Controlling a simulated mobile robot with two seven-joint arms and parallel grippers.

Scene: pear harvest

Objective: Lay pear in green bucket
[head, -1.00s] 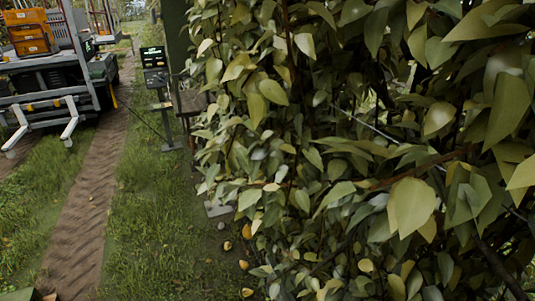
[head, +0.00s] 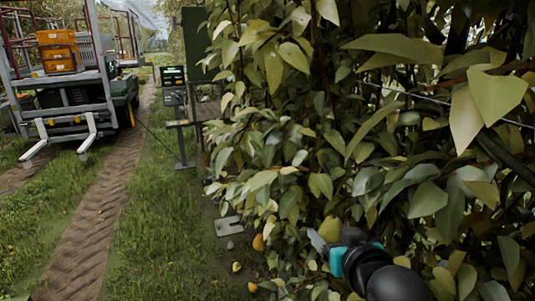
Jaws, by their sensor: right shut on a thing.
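My right gripper (head: 326,238) shows low in the head view, right of the middle, against the leaves of the tree. It is shut on a yellow-green pear (head: 330,229), which sits at its fingertips; leaves and the gripper hide part of the grip. My left gripper is out of view. I cannot make out a green bucket in the head view.
The leafy tree (head: 300,150) fills the middle and right, close around my right arm. Fallen pears (head: 258,243) lie on the grass below it. A trailer (head: 75,105) with an orange crate (head: 57,50) stands at the left. The dirt track (head: 95,220) is clear.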

